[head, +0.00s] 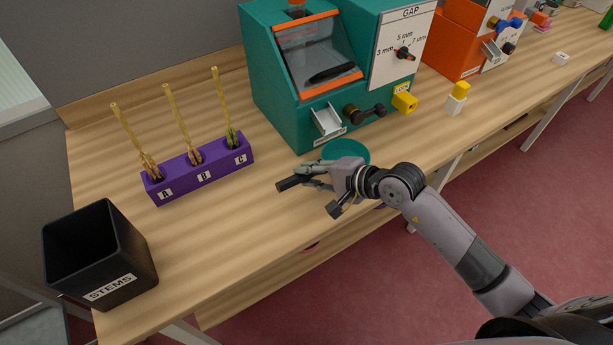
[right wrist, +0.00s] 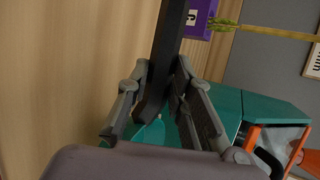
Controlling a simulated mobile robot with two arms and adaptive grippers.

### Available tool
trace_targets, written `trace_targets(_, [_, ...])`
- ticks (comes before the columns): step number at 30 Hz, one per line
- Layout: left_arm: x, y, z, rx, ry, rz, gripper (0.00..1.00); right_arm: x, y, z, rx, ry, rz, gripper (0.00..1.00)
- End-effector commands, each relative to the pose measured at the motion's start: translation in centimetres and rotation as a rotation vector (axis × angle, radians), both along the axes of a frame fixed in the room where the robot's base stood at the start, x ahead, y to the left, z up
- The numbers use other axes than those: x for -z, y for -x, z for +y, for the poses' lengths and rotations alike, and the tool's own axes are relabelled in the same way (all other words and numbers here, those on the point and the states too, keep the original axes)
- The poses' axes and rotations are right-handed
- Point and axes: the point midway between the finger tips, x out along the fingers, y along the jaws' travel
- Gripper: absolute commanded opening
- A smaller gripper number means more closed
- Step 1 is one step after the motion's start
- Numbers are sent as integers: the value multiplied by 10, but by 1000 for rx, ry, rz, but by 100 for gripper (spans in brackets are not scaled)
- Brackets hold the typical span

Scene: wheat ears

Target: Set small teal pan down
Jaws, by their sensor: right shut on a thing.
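The small teal pan (head: 346,150) is in the head view, in front of the teal machine and partly hidden behind my right gripper. Its black handle (head: 288,183) sticks out to the left past the fingers. My right gripper (head: 310,179) is shut on this handle. In the right wrist view the black handle (right wrist: 170,40) runs up between the two fingers of the gripper (right wrist: 158,88), with a bit of teal pan (right wrist: 150,132) below. I cannot tell whether the pan touches the table. My left gripper is not in view.
The teal machine (head: 275,85) with a metal chute (head: 328,120) stands behind the pan. A purple rack (head: 200,175) with upright wheat ears is at left. A black STEMS bin (head: 95,255) stands at the front left corner. The wooden table (head: 225,225) is bare between bin and gripper.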

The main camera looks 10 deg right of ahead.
Motion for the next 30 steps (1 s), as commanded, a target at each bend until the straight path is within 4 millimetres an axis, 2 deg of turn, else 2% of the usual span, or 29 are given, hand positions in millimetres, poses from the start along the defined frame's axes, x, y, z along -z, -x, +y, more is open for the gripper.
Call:
trace_targets(4, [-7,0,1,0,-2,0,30,-3,-11,11,0,-1,-3,0])
trace_targets(6, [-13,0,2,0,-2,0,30,13,-8,8,1,0,6,0])
trace_targets(11, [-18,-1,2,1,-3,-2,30,32,-9,8,1,1,0,0])
trace_targets(22, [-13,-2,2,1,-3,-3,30,39,-9,8,0,2,-3,0])
trace_targets(23, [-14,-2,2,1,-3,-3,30,38,-8,8,-1,2,0,22])
trace_targets(30, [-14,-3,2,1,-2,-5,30,38,-8,8,-1,1,0,38])
